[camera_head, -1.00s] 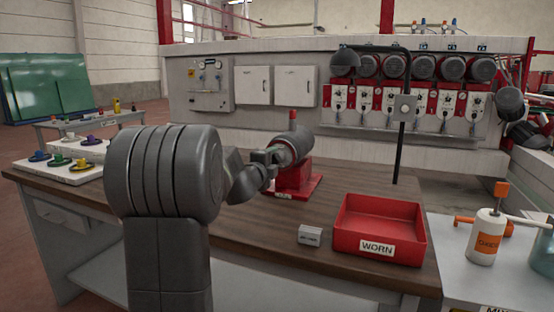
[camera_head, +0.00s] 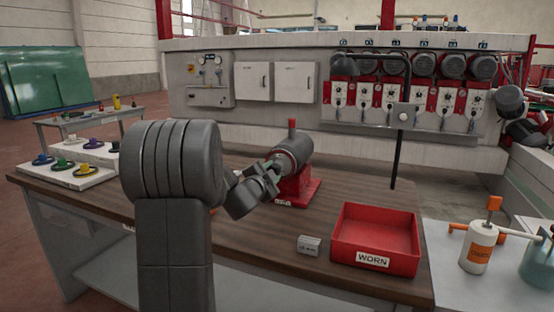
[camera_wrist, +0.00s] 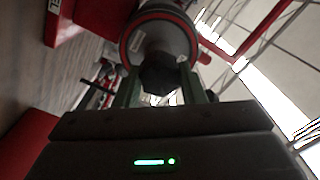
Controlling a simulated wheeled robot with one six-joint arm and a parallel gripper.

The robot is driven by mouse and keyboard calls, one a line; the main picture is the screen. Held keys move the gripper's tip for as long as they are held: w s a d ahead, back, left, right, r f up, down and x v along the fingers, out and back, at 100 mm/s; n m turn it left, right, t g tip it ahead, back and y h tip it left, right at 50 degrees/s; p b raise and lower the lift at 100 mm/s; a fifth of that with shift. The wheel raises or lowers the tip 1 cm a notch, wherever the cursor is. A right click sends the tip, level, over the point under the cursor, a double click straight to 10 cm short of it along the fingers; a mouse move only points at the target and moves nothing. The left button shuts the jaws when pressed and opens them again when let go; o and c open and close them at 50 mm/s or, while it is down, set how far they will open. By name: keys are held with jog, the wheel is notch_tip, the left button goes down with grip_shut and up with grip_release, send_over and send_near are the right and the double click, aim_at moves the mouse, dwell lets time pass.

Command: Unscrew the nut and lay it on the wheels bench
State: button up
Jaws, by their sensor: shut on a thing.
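A grey cylindrical spindle head (camera_head: 292,152) sits on a red stand (camera_head: 298,188) on the wooden bench. The dark hexagonal nut (camera_wrist: 160,75) is at the front centre of the spindle in the wrist view, which is blurred. My gripper (camera_head: 271,165) is at the spindle's front end, its fingers (camera_wrist: 158,88) shut on the nut. I cannot tell whether the nut is still on its thread. The wheels bench is not clearly marked; a white board with coloured wheels (camera_head: 86,177) lies at the bench's left end.
A red tray labelled WORN (camera_head: 376,238) and a small grey block (camera_head: 309,245) stand on the right of the wooden bench (camera_head: 240,238). A dark post (camera_head: 398,155) rises behind the tray. An orange-topped bottle (camera_head: 480,246) stands on the side table.

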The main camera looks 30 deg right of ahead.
jog(key=n+p, duration=0.8)
jog(key=n, duration=0.1)
jog(key=shift+n, duration=0.4)
jog(key=shift+s+a, duration=0.45)
jog(key=shift+a, duration=0.1)
jog(key=shift+b+v, duration=0.45)
jog(key=shift+v, duration=1.3)
jog(key=shift+b+v, duration=0.3)
jog(key=shift+v, duration=4.65)
